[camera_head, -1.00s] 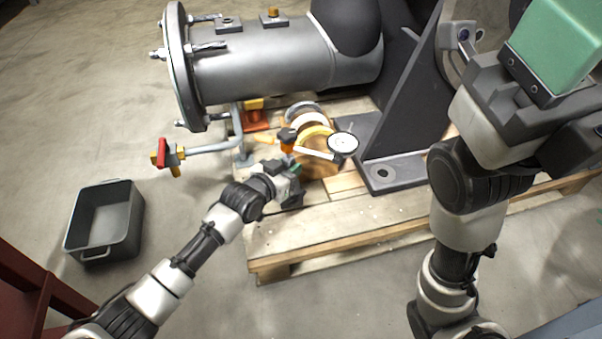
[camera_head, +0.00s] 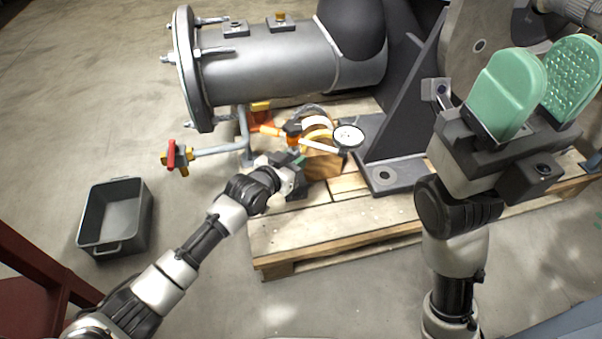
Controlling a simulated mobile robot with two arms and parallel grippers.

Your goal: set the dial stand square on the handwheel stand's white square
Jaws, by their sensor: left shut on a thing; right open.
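The dial stand has a round white dial (camera_head: 348,137), a white arm and an orange-and-black clamp (camera_head: 292,131). My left gripper (camera_head: 296,168) is shut on the lower part of the dial stand, above the pallet's near left corner. Its base is mostly hidden by the gripper. A red-and-yellow handwheel (camera_head: 177,157) sits on a bent grey pipe at the left of the pallet. I cannot make out a white square or tell which part is the handwheel stand. My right gripper (camera_head: 530,85) is open and empty at the upper right, its green pads apart.
A wooden pallet (camera_head: 345,222) carries a large grey cylinder (camera_head: 265,70) with a flange and a dark bracket (camera_head: 387,178). Round rings and a wooden disc (camera_head: 322,165) stand behind the dial stand. A grey bin (camera_head: 115,215) is on the floor at left.

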